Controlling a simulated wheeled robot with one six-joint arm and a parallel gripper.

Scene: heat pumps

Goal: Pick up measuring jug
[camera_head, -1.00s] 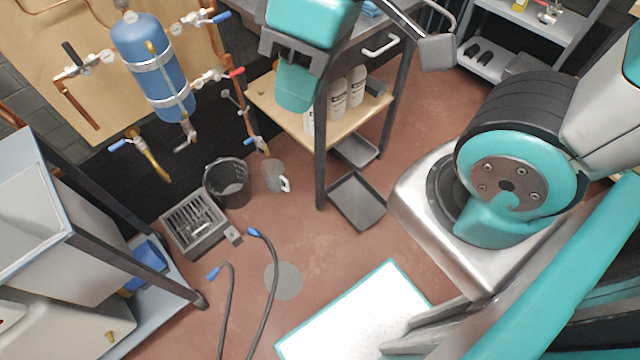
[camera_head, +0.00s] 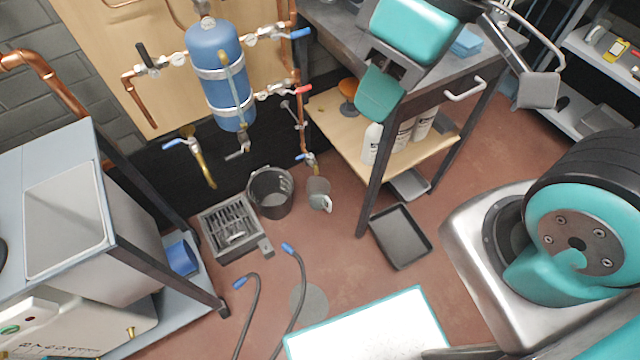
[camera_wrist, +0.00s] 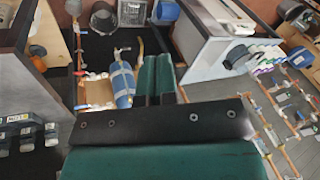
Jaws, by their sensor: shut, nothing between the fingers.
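The measuring jug (camera_head: 318,190) is a small greyish, see-through vessel with a pale handle. It stands on the red-brown floor just right of the black bucket (camera_head: 271,192), below the pipes. In the wrist view what looks like the jug (camera_wrist: 73,6) is at the top edge, partly cut off. My gripper (camera_head: 378,100) has teal fingers and a dark bracket. It is shut and empty, in front of the workbench, well above and to the right of the jug. Its closed fingers (camera_wrist: 156,62) also show in the wrist view, apart from the jug.
A grey grated box (camera_head: 230,228) stands left of the bucket. The workbench (camera_head: 445,85) has a wooden lower shelf with white bottles (camera_head: 398,135). A dark tray (camera_head: 400,236) lies on the floor to the right. Hoses with blue ends (camera_head: 288,250) rise in front; some floor is clear around the jug.

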